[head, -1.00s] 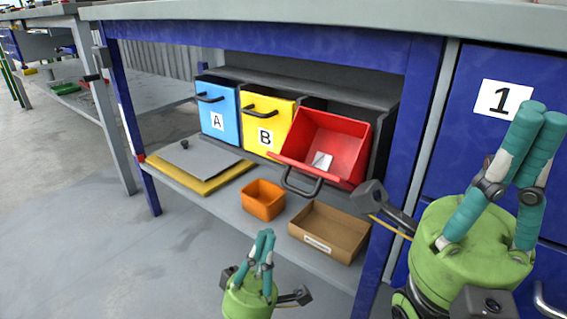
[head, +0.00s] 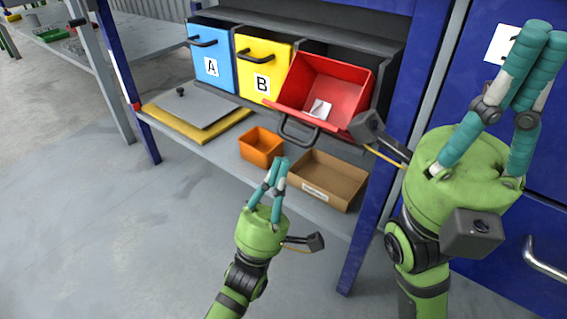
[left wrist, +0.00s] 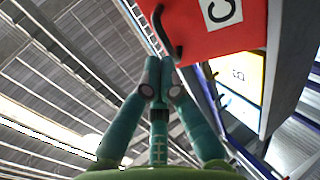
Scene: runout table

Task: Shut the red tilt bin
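The red tilt bin (head: 345,93) is tipped open at the right of the bin row, with a white card (head: 319,109) inside. Its dark handle (head: 299,131) hangs at the front edge. The left wrist view shows its red front (left wrist: 210,30) with a letter C, and the handle (left wrist: 166,32) just beyond my fingertips. My left gripper (head: 280,160) is shut and empty, apart from the bin, below the handle in the head view; its fingertips also show together in the wrist view (left wrist: 160,63). My right gripper (head: 546,32) is shut and empty, raised before the blue cabinet.
A blue bin A (head: 211,69) and a yellow bin B (head: 262,68) stand closed left of the red bin. An orange box (head: 260,146), a cardboard tray (head: 328,181) and a yellow-edged board (head: 198,118) lie on the shelf. A blue table leg (head: 362,233) stands between my arms.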

